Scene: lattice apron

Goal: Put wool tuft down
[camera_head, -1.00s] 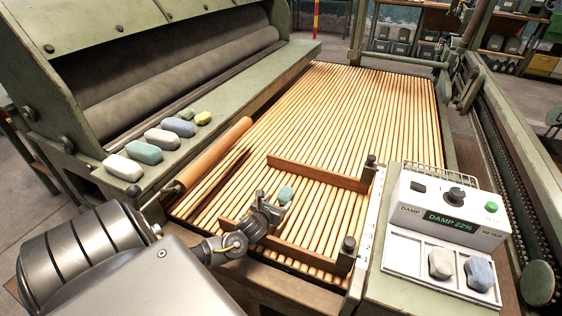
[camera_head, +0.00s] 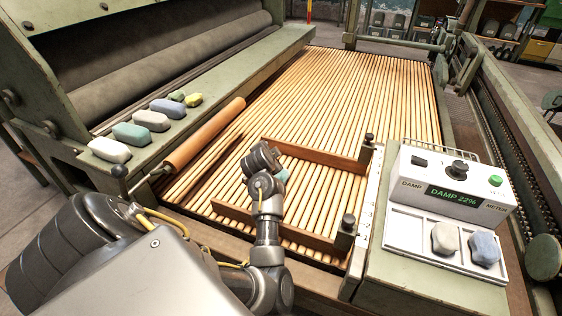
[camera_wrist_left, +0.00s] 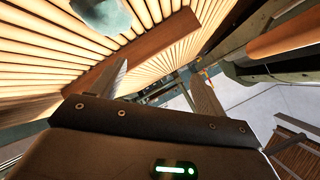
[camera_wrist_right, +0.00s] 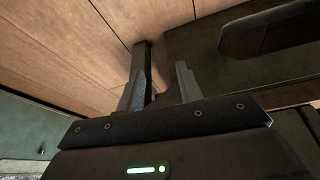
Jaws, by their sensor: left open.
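The pale teal wool tuft (camera_head: 283,176) sits on the wooden slats inside the brown wooden frame (camera_head: 318,165). In the head view my left gripper (camera_head: 262,157) partly hides it. In the left wrist view the tuft (camera_wrist_left: 100,14) lies at the top edge, outside the jaws. My left gripper's fingers (camera_wrist_left: 162,85) are apart with nothing between them. My right gripper shows only in the right wrist view (camera_wrist_right: 166,85); its fingers stand a little apart and empty, near wooden boards and a dark green panel.
Several coloured tufts (camera_head: 150,121) lie in a row on the green machine ledge at left, near a wooden roller (camera_head: 205,136). At right the damp meter (camera_head: 452,188) reads 22% above a white tray (camera_head: 410,251) with two tufts. The slats beyond the frame are clear.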

